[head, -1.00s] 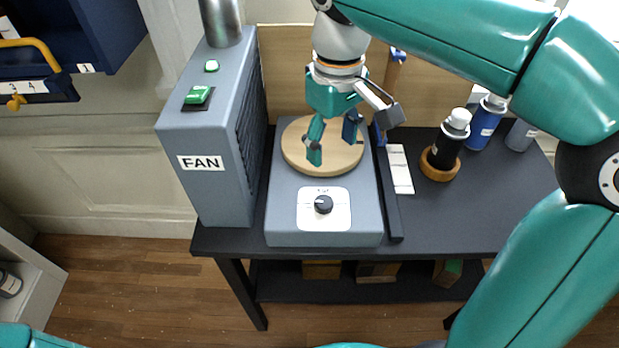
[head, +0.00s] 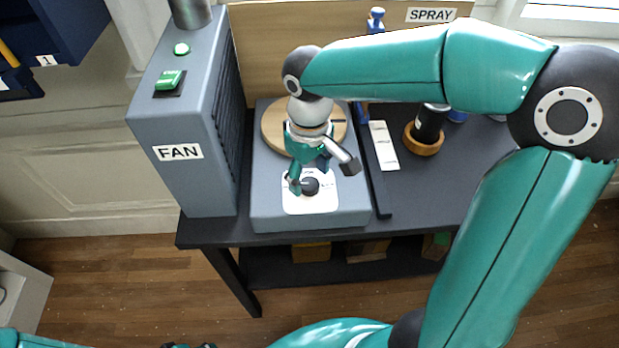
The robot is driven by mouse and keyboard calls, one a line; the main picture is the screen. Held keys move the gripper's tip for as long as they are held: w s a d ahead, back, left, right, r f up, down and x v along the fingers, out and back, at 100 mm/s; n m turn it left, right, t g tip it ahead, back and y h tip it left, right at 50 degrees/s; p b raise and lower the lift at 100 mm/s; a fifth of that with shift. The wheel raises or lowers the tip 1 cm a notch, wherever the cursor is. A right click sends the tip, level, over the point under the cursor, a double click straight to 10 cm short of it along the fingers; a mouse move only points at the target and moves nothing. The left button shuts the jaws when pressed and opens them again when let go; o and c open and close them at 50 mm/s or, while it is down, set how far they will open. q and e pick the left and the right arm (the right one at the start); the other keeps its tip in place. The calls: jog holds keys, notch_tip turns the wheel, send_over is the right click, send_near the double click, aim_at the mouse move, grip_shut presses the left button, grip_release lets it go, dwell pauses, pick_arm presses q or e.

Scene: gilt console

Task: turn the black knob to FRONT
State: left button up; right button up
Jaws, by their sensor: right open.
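The black knob (head: 311,186) sits on a white dial plate (head: 312,204) on the front top of a grey device (head: 270,216). The lettering around the knob is too small to read, and I cannot tell which mark its pointer faces. My right gripper (head: 309,181) is open and low over the dial plate. A teal finger is at the knob's left side and a dark finger is behind it; another finger stands out to the right. I cannot tell whether they touch the knob.
The round wooden plate (head: 274,128) lies behind the knob, partly hidden by my right arm. A tall grey FAN box (head: 190,190) stands close on the left. A dark bar (head: 378,185), a white strip (head: 384,146) and a bottle in a wooden ring (head: 424,142) are on the right.

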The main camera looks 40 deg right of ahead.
jog(key=shift+f, duration=1)
jog(key=c, duration=1.1)
jog(key=shift+n, duration=0.5)
jog(key=shift+c, duration=0.2)
jog(key=o, duration=1.1)
jog(key=shift+o, duration=0.2)
